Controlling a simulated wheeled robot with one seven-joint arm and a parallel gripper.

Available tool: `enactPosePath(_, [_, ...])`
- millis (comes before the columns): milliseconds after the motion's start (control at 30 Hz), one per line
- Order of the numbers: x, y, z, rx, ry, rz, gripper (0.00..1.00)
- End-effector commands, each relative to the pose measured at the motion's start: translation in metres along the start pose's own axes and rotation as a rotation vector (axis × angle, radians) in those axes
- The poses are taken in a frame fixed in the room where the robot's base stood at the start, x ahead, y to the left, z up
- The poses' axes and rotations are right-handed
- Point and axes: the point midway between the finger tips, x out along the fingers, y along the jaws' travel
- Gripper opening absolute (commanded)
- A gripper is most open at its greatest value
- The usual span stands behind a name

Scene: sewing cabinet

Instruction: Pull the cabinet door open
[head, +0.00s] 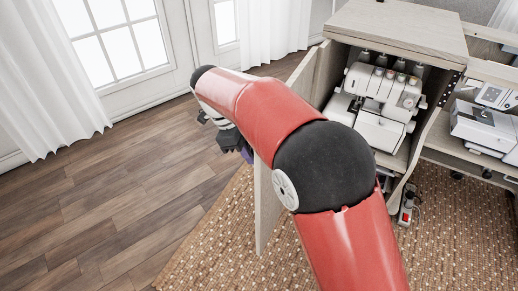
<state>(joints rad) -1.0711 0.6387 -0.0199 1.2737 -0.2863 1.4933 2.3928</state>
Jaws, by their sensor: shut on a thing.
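The cabinet door (265,215) is a pale wood panel, swung out from the left side of the sewing cabinet (400,22) and standing well open. My red arm crosses in front of it and hides much of its middle. My gripper (243,152) is at the outer left side of the door, pointing toward it, and is shut on the door's edge or handle. The exact grip is hidden behind my arm. The cabinet's inside shows to the right of the door.
A white overlock sewing machine (382,100) stands inside the cabinet. Another machine (485,125) sits on the shelf at right. A red-and-grey power strip (406,207) is by the cabinet's foot. A woven rug (445,240) lies below; the wood floor (110,210) at left is clear.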

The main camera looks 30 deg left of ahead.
Motion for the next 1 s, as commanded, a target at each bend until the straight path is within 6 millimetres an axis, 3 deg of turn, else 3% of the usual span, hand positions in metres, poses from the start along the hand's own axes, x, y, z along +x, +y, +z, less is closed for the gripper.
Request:
enactPosePath(500, [-0.0017, -0.001, 0.0039, -0.005, 0.001, -0.005, 0.0])
enactPosePath(533, [-0.0017, -0.001, 0.0038, -0.005, 0.001, -0.005, 0.11])
enactPosePath(700, [-0.0015, -0.0008, 0.0036, -0.005, 0.002, -0.004, 0.3])
enactPosePath(1000, [-0.0059, -0.0006, 0.0039, -0.006, 0.001, -0.003, 0.3])
